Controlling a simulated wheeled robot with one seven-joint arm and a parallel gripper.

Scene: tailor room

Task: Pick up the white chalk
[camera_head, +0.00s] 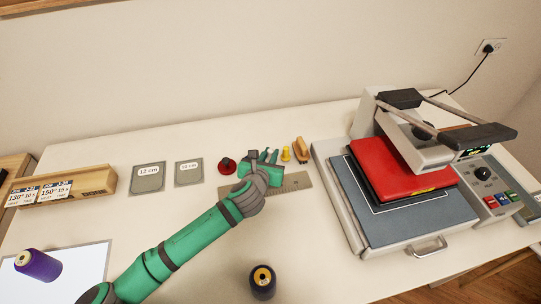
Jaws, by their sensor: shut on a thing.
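My green gripper (269,157) is over the back middle of the white table, at the far edge of a ruler. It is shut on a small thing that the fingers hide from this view. I cannot make out any white chalk, neither in the fingers nor on the table around them.
A red-and-black knob-like thing (227,166) lies left of my gripper; a yellow piece (286,154) and a wooden brush (301,150) stand close on its right. The ruler (295,182) lies below. A heat press (405,205) fills the right; a dark spool (262,282) stands in front.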

